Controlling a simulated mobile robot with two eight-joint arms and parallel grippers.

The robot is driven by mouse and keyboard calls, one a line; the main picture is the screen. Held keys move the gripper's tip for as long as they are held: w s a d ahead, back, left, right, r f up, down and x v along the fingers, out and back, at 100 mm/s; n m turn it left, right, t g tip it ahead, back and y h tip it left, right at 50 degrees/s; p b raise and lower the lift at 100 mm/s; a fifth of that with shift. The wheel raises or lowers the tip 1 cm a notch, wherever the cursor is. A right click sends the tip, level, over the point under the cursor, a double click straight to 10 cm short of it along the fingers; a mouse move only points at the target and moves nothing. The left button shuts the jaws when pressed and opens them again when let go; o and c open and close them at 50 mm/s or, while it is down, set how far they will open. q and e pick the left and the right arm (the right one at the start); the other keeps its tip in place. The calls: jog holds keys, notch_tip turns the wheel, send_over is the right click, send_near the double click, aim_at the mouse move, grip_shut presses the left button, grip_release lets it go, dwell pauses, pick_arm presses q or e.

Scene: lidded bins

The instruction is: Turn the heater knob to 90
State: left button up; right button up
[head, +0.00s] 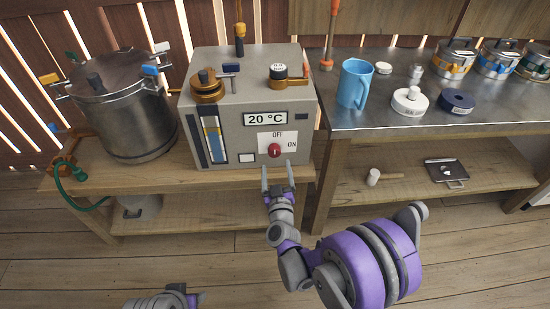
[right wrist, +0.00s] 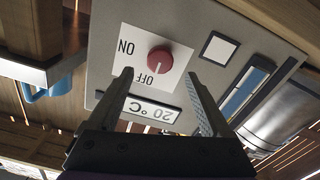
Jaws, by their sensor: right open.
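The heater is a grey box (head: 230,120) on a wooden bench. Its display (head: 265,119) reads 20 °C. The red heater knob (head: 274,150) sits on a white plate marked OFF and ON. In the right wrist view the knob (right wrist: 160,59) shows a pale mark pointing to OFF. My right gripper (head: 277,165) is open and empty, just in front of and below the knob. In the right wrist view its fingertips (right wrist: 160,73) lie to either side of the knob, apart from it. Only a piece of my left arm shows at the bottom edge; its fingers are out of sight.
A steel pot (head: 130,110) stands left of the heater. A blue jug (head: 354,84) and white and dark blue discs stand on the metal table (head: 400,120) to the right. A mallet (head: 373,177) lies on the shelf below. The floor in front is clear.

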aim_at(275, 154)
jog(key=w, duration=0.5)
jog(key=shift+w+b, duration=0.3)
jog(key=shift+w, duration=0.05)
grip_shut()
